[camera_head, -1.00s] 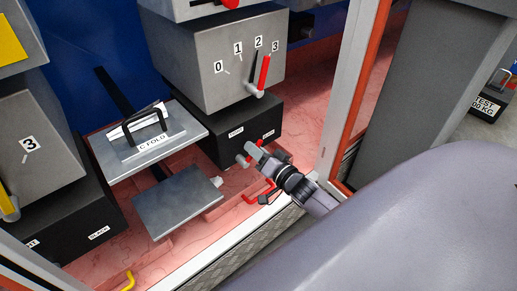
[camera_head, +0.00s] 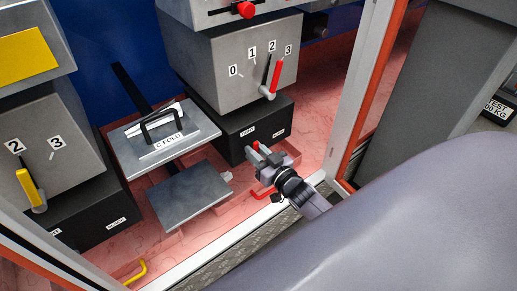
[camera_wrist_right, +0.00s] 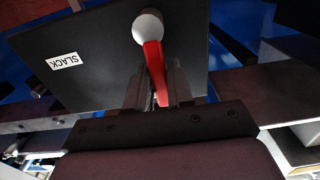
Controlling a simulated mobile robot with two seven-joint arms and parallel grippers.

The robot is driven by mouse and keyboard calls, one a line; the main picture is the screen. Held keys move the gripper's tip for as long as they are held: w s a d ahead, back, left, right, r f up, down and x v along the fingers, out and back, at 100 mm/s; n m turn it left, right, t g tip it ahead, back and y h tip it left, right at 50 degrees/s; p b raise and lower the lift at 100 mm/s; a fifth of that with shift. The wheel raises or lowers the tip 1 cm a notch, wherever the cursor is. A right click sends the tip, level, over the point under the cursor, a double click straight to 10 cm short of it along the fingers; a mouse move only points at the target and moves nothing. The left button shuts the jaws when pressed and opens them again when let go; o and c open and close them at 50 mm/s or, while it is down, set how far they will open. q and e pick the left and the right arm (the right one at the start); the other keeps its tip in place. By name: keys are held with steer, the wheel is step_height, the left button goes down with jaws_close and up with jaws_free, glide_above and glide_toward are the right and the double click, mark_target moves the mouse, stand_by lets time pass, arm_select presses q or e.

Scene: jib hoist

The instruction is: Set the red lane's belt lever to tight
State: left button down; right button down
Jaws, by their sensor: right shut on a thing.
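The red belt lever (camera_wrist_right: 154,72) has a pale round pivot (camera_wrist_right: 148,27) on a dark box face. A white SLACK label (camera_wrist_right: 66,61) is upside down on that face in the right wrist view. My right gripper (camera_wrist_right: 154,88) is shut on the lever, with a finger on each side of it. In the head view my right gripper (camera_head: 257,152) is at the front of the black box (camera_head: 240,122), a little of the red lever (camera_head: 256,145) showing at its fingers. The box's two labels are too small to read surely there. My left gripper is not in view.
Above the black box is a grey box (camera_head: 215,75) with a dial marked 0 to 3 and a red handle near 3. A grey tray (camera_head: 165,155) labelled C FOLD is left of the gripper. A pale post (camera_head: 347,110) stands to the right.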

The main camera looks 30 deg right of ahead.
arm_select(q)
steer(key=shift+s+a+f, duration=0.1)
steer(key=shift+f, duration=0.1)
arm_select(e)
steer(key=shift+n, duration=0.3)
steer(key=c, duration=1.1)
jaws_free()
arm_select(q)
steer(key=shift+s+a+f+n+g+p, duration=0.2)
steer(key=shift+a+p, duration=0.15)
steer(key=shift+p, duration=0.2)
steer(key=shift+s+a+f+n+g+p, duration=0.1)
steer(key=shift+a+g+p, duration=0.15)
steer(key=shift+p, duration=0.25)
arm_select(e)
steer(key=s, duration=0.7)
steer(key=shift+d, duration=0.25)
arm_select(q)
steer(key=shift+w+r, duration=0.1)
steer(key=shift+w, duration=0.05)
